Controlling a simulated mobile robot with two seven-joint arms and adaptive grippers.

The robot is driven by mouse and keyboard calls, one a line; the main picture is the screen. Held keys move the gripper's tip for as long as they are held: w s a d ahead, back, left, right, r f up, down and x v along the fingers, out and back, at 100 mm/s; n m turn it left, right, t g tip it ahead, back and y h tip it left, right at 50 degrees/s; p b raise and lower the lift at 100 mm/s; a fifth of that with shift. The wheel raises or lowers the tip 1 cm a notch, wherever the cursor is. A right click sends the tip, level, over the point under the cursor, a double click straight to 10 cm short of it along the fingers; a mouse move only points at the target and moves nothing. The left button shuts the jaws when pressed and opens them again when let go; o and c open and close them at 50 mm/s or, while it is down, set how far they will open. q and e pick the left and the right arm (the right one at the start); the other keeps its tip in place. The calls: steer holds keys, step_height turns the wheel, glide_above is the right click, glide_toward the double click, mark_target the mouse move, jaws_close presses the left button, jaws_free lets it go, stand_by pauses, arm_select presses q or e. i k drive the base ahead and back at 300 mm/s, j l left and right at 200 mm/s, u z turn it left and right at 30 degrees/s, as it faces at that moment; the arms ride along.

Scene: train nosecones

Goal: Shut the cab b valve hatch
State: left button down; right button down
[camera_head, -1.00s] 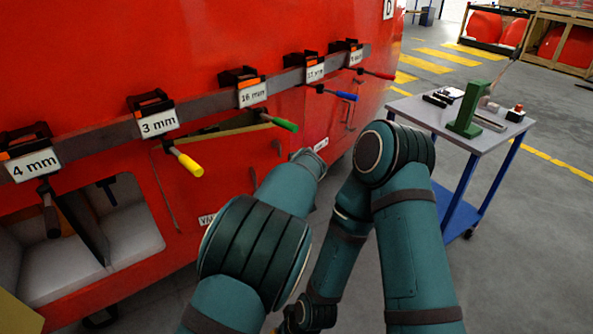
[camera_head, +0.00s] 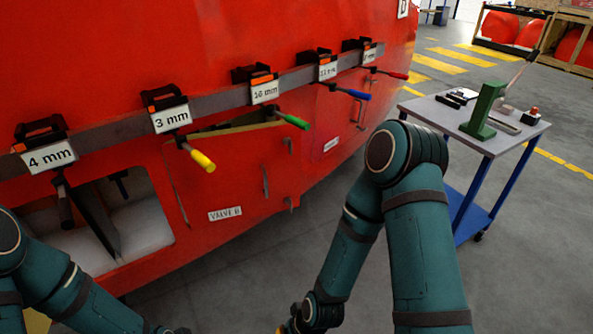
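The valve B hatch (camera_head: 235,180) is a red panel low on the red cab side, with a small "VALVE B" plate (camera_head: 225,213) near its bottom. A tan inner edge (camera_head: 235,130) and a dark gap show along its top, so it stands ajar, its upper edge out from the body. My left arm crosses the lower left corner, apart from the hatch; its gripper is beyond the bottom edge. My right arm hangs right of the hatch, its wrist at the bottom edge; its gripper fingers do not show.
A tool trolley (camera_head: 505,143) stands at right. The floor before the hatch is clear.

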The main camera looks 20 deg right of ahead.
mark_target(253, 175)
steer(key=i+l+u, duration=0.1)
steer(key=l, duration=0.25)
steer(key=i+l+u, duration=0.1)
steer(key=i+l, duration=0.15)
steer(key=i+l+u, duration=0.1)
steer(key=l, duration=0.35)
